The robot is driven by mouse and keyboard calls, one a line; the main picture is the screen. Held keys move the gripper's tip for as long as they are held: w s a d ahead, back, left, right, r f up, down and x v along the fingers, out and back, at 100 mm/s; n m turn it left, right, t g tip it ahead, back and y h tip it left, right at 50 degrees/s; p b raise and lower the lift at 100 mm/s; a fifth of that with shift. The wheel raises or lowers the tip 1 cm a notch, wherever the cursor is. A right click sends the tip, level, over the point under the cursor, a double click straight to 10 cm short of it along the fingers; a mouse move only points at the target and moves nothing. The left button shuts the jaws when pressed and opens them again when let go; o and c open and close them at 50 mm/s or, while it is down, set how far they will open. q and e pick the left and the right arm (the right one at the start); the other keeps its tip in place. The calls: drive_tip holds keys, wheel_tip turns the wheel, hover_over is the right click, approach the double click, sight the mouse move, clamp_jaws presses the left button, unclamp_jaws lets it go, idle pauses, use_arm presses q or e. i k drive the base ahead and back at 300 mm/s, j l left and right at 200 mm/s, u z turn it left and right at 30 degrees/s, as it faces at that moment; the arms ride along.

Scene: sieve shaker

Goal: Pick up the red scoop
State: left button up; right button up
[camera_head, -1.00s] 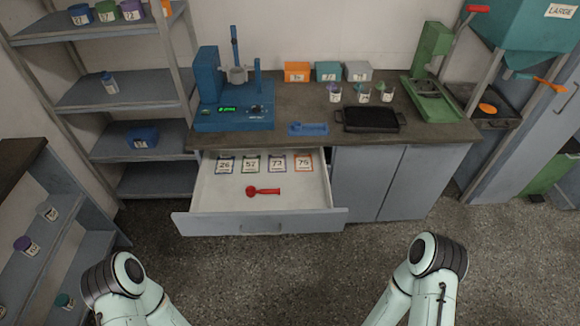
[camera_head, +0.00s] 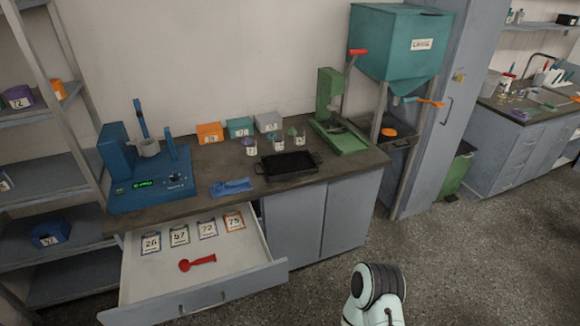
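The red scoop (camera_head: 197,263) lies flat in the open drawer (camera_head: 215,294) under the worktop, toward the drawer's front. Several numbered cards lie behind it in the drawer, marked 26, 57, 72 and 75. Nothing touches the scoop. A part of one of my arms shows at the bottom, right of the drawer and apart from it. Neither of my grippers is in view.
The worktop (camera_head: 215,205) holds a blue shaker machine (camera_head: 150,178), a blue tray piece (camera_head: 231,187), a black tray (camera_head: 288,165) and a green device (camera_head: 340,125). A teal hopper (camera_head: 396,45) stands at the right. The floor (camera_head: 470,260) right of the drawer is clear.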

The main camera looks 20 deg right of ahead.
sight(184, 266)
drive_tip(key=i+j+z, duration=0.15)
drive_tip(key=z, duration=0.2)
drive_tip(key=i+j+z, duration=0.35)
drive_tip(key=l, duration=0.1)
